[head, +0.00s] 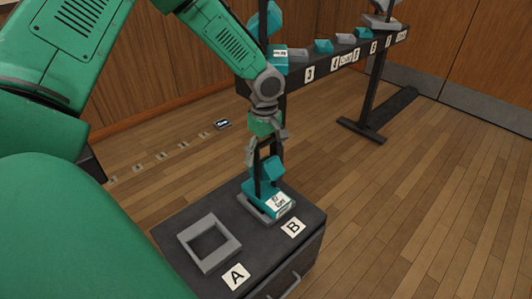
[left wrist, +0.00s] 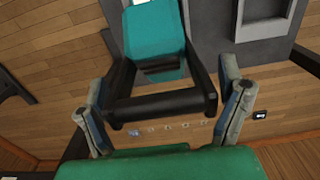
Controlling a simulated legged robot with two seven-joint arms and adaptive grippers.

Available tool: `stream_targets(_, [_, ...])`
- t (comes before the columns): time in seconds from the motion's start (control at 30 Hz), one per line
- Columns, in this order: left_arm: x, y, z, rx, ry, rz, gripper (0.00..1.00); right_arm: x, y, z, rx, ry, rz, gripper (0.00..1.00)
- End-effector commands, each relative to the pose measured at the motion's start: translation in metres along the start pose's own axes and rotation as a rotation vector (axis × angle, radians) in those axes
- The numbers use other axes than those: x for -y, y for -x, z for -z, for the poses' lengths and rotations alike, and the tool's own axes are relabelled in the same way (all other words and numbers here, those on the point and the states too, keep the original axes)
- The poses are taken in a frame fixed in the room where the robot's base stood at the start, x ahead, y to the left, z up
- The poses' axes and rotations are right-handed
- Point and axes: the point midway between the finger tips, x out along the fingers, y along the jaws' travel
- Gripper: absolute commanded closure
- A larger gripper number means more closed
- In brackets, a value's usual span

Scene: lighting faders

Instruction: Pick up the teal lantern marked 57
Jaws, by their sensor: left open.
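A teal lantern (head: 277,203) with a black handle and a white label stands in the grey frame marked B on a dark cabinet; the label's writing is too small to read surely. My left gripper (head: 263,155) is just above it, pointing down, with its fingers apart. In the left wrist view the lantern's teal body (left wrist: 155,32) and black handle (left wrist: 165,106) show between the two open fingers. I cannot tell whether the fingers touch the handle. My right gripper is not in view.
An empty grey square frame (head: 208,243) marked A sits beside B on the cabinet (head: 170,240). Behind, a long dark rail (head: 345,62) bears several teal and grey pieces with number labels. Small tags (head: 165,156) and a dark labelled piece (head: 222,124) lie on the wooden floor. The right floor is clear.

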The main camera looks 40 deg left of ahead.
Motion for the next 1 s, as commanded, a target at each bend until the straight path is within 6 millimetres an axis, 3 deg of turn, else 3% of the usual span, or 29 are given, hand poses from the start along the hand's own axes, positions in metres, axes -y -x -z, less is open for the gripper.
stream_targets(0.27, [-0.001,0.000,-0.004,-0.006,-0.002,-0.002,0.12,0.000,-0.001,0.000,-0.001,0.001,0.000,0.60])
stream_targets(0.47, [-0.001,-0.001,-0.003,-0.004,-0.002,-0.001,0.82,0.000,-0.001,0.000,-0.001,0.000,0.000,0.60])
stream_targets(0.5, [-0.001,-0.002,-0.003,-0.003,-0.002,-0.001,0.85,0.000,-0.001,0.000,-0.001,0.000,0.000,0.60])
stream_targets(0.8, [-0.001,0.001,-0.001,-0.002,-0.001,-0.003,0.86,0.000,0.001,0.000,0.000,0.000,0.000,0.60])
stream_targets(1.0, [-0.002,0.030,-0.001,-0.005,-0.001,-0.007,0.88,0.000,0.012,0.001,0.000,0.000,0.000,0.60])
